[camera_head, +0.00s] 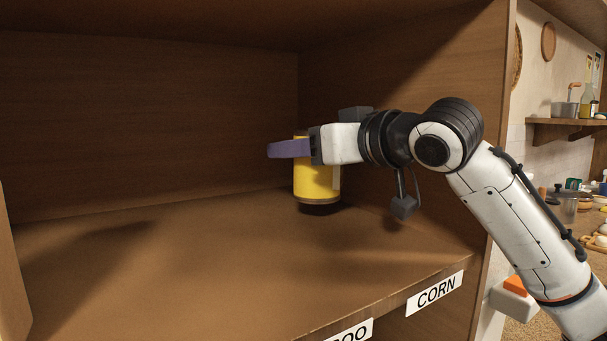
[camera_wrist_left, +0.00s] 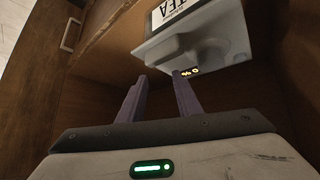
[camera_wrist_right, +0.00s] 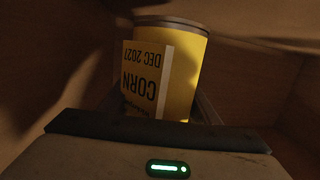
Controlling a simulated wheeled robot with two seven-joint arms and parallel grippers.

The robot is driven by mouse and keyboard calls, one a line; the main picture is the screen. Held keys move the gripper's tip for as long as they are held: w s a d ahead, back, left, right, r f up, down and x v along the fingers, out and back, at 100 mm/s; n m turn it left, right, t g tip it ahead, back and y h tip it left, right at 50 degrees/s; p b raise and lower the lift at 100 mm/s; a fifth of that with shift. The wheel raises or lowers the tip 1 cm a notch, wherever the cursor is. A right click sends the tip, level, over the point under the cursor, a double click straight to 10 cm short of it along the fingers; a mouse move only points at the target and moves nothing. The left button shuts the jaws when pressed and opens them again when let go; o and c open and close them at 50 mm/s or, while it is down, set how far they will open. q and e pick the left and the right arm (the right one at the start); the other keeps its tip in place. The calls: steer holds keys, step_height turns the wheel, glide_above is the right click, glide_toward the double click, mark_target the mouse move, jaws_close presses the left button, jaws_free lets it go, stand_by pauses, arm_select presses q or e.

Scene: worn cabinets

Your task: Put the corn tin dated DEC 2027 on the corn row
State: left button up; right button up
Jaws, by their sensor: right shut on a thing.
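A yellow tin (camera_head: 318,184) is held upright by my right gripper (camera_head: 290,149) inside the shelf compartment, toward the back right. Its base seems just above the shelf board, with a dark shadow beneath. In the right wrist view the tin (camera_wrist_right: 187,75) has a label reading CORN and DEC 2027, upside down there. The right fingers close around its sides. The CORN tag (camera_head: 436,292) is on the shelf's front edge at right, with no other tins visible behind it. My left gripper (camera_wrist_left: 161,82) is open and empty; it is outside the head view.
The shelf board (camera_head: 190,260) is bare to the left. A second tag (camera_head: 350,332), partly cut off, ends in "OO". The right side wall stands close to my right arm.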

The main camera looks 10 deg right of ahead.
mark_target(334, 170)
steer(key=shift+f, duration=1.7)
steer(key=o, duration=1.4)
steer(key=shift+f, duration=0.2)
steer(key=shift+o, duration=0.2)
steer(key=shift+r, duration=0.1)
steer(key=v, duration=1.2)
steer(key=shift+d, duration=0.1)
